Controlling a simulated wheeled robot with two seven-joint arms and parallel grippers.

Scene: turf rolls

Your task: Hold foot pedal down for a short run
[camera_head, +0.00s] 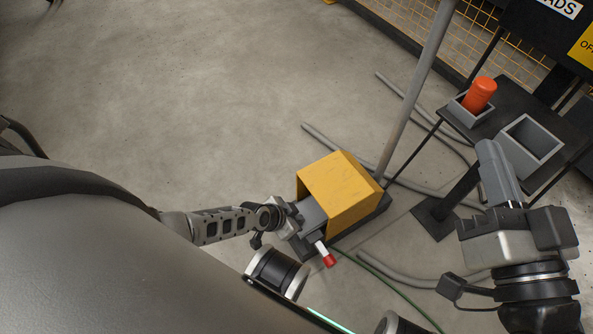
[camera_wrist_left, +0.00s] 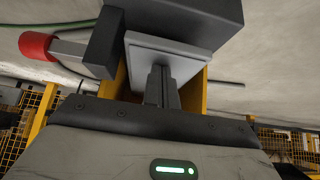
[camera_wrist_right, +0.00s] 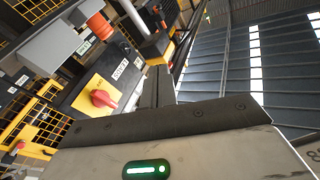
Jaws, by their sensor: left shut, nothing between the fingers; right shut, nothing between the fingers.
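The foot pedal has a yellow hood (camera_head: 340,188) on a dark base on the floor, with a red-tipped lever (camera_head: 329,260) at its near side. My left gripper (camera_head: 294,216) is at the hood's open left side. In the left wrist view, its shut, empty fingers (camera_wrist_left: 160,80) point at the grey pedal plate (camera_wrist_left: 190,62) and overlap it; I cannot tell whether they touch it or whether it is pressed. The red tip (camera_wrist_left: 36,45) also shows there. My right gripper (camera_head: 492,160) is shut and empty, raised at the right, in front of the dark stand.
An orange cylinder (camera_head: 480,94) stands in a small grey holder beside an empty grey box (camera_head: 529,146) on a dark stand. The right wrist view shows a red knob (camera_wrist_right: 103,98) on a yellow panel. Grey tubes (camera_head: 350,150) and a green cable lie around the pedal. Floor at left is clear.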

